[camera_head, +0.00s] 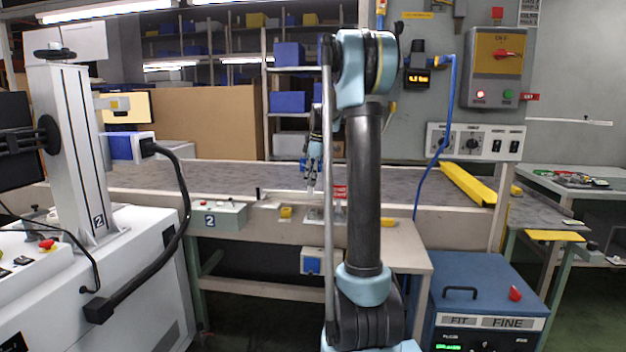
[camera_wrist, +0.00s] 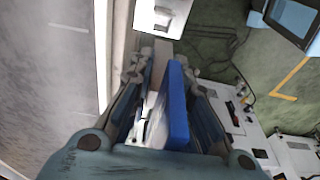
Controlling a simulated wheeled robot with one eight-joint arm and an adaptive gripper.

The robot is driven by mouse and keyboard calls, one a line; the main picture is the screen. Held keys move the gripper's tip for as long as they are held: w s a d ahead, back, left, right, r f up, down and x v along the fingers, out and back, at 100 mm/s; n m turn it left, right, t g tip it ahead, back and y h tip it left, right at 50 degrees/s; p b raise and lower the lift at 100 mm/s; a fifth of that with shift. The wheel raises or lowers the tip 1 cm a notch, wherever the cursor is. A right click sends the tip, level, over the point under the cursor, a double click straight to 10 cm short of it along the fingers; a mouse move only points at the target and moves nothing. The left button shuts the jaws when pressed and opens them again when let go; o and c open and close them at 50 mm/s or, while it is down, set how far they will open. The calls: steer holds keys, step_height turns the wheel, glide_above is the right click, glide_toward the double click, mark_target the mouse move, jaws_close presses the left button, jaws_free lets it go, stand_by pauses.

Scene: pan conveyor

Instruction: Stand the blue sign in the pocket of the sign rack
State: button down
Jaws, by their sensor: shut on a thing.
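The blue sign (camera_wrist: 177,105) shows in the wrist view as a narrow blue slab, seen nearly edge-on, between the fingers of my gripper (camera_wrist: 168,85). My gripper is shut on it. In the head view my gripper (camera_head: 313,178) points down above the front edge of the long bench, partly behind my arm. The sign cannot be made out clearly there. A small grey fixture (camera_head: 320,214) with a red-and-white label beside it sits on the ledge below my gripper. I cannot tell whether it is the sign rack, and no pocket is clearly visible.
The long conveyor bench (camera_head: 220,180) runs behind the ledge. A grey-green box marked 2 (camera_head: 218,216) and a small yellow block (camera_head: 286,212) are left of my gripper. A yellow bar (camera_head: 467,184) lies right. A blue FIT/FINE cabinet (camera_head: 485,290) stands front right.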

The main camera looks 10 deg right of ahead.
mark_target(312, 192)
steer(key=shift+w+d, duration=0.15)
steer(key=shift+d, duration=0.15)
steer(key=shift+d+f, duration=0.1)
steer(key=shift+f, duration=2.8)
steer(key=shift+f, duration=2.25)
steer(key=c, duration=1.4)
jaws_free()
steer(key=shift+s+d+r, duration=0.1)
steer(key=shift+d+r, duration=0.2)
steer(key=shift+r, duration=1.65)
steer(key=shift+s+d+r, duration=0.1)
steer(key=shift+d+r, duration=0.25)
steer(key=shift+r, duration=1.6)
steer(key=shift+s+d+r, duration=0.1)
steer(key=shift+d+r, duration=0.2)
steer(key=shift+r, duration=1.65)
